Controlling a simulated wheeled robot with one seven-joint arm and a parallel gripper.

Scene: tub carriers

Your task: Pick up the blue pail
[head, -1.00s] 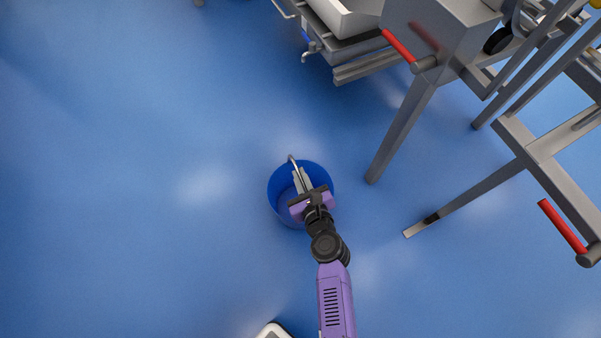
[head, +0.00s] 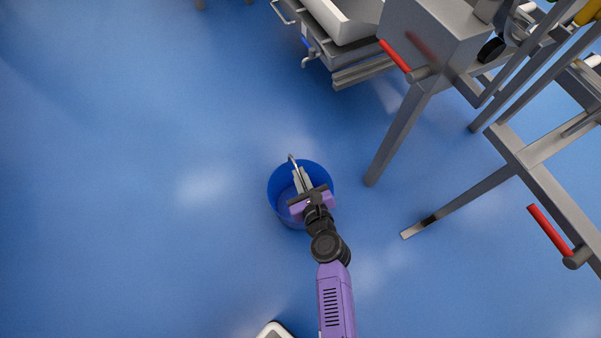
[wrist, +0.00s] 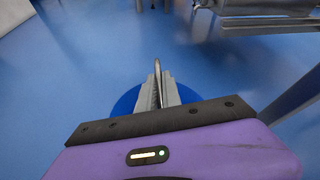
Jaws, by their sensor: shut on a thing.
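The blue pail (head: 321,173) is below the middle of the head view, an open round tub over the blue floor. Its thin metal handle (head: 291,159) stands up across the opening. My gripper (head: 299,177) is over the pail, its grey fingers shut on the handle. In the wrist view the fingers of my gripper (wrist: 158,90) close around the handle (wrist: 157,66), and part of the blue pail (wrist: 124,103) shows behind and below them. My gripper hides much of the pail's inside. I cannot tell whether the pail touches the floor.
A steel frame with legs (head: 402,130) and red-handled bars (head: 549,230) stands to the right. A steel cart with a white tub (head: 345,22) is at the top. A white-edged object (head: 272,331) shows at the bottom edge. The floor to the left is clear.

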